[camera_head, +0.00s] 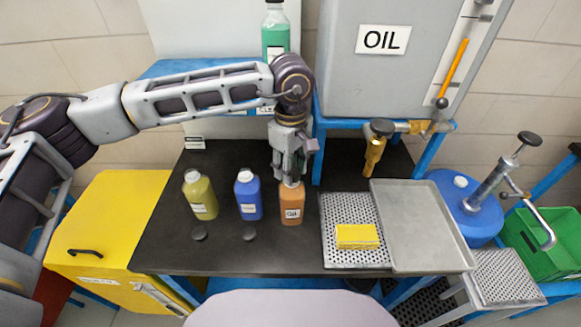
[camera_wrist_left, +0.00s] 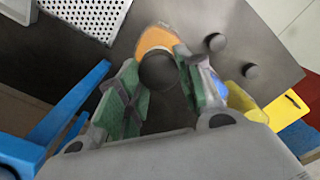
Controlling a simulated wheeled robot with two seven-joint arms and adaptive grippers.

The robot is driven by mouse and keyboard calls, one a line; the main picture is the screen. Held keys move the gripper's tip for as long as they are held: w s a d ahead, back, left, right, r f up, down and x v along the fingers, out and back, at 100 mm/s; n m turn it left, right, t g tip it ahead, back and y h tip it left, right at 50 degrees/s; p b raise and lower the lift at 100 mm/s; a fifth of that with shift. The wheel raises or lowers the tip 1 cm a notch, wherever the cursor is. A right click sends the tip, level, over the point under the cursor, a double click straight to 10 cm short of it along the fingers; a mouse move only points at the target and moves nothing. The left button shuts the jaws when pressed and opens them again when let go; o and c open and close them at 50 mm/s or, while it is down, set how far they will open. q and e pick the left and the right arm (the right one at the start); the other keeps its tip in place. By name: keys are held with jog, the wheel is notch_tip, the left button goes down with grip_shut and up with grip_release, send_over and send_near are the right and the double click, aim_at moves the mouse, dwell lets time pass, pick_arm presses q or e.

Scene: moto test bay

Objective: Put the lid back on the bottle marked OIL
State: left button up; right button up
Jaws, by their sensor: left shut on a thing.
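The orange bottle (camera_head: 291,211) with a white label reading "Oil" stands upright on the dark bench. It shows partly in the left wrist view (camera_wrist_left: 156,38). My left gripper (camera_head: 289,174) is directly above this bottle, pointing down. In the left wrist view, its green-padded fingers (camera_wrist_left: 160,74) are shut on a dark round lid (camera_wrist_left: 158,71). The lid overlaps the bottle's top there; I cannot tell whether they touch. In the head view the fingers hide the lid and most of the bottle's neck. My right gripper is not in view.
A blue bottle (camera_head: 248,203) and an olive bottle (camera_head: 203,199) stand left of the orange one. Two dark lids (camera_head: 199,233) (camera_head: 249,234) lie before them. Right are a perforated tray (camera_head: 338,213) with a yellow sponge (camera_head: 357,236), a grey tray (camera_head: 420,230) and a brass tap (camera_head: 374,157).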

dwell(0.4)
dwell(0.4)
pick_arm(q)
jog(key=o, duration=0.8)
jog(key=shift+c, duration=0.2)
jog(key=o, duration=0.5)
jog(key=shift+r, duration=0.1)
